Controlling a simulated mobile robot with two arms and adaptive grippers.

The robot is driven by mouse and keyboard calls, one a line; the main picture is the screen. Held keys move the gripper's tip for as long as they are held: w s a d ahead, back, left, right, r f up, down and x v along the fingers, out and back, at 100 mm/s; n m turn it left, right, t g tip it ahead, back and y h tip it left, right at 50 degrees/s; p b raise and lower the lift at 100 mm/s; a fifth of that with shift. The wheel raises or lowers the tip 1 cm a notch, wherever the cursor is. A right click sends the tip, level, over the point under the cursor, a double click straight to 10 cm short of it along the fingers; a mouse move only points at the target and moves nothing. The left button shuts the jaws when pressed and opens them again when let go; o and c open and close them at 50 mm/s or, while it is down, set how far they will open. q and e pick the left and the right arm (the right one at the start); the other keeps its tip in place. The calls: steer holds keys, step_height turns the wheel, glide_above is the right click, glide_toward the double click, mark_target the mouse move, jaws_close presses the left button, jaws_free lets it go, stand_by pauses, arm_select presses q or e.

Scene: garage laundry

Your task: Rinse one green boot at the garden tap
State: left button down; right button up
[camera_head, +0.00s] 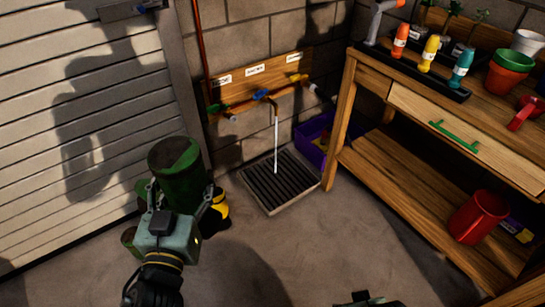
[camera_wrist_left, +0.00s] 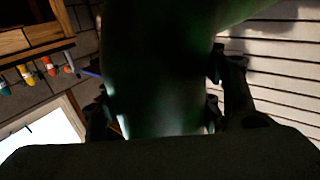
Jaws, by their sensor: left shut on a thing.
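My left gripper (camera_head: 178,203) is shut on a green boot (camera_head: 175,165), with its fingers on either side of it. The boot's open top faces up, left of the drain. In the left wrist view the boot (camera_wrist_left: 160,70) is a dark green mass between the fingers. More green (camera_head: 130,239) shows left of the gripper; I cannot tell if it is the same boot. The tap with a blue handle (camera_head: 261,94) runs a thin water stream (camera_head: 276,145) onto the drain grate (camera_head: 280,181). Of my right arm only a dark piece shows at the bottom edge.
A yellow and black object (camera_head: 219,205) stands beside the held boot, partly hidden. A purple crate (camera_head: 313,140) sits between drain and workbench (camera_head: 375,170). The bench holds bottles and pots, with a red can (camera_head: 478,217) on its lower shelf. Floor in front of the drain is clear.

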steer(key=shift+s+f, duration=0.1)
steer(key=shift+f, duration=0.55)
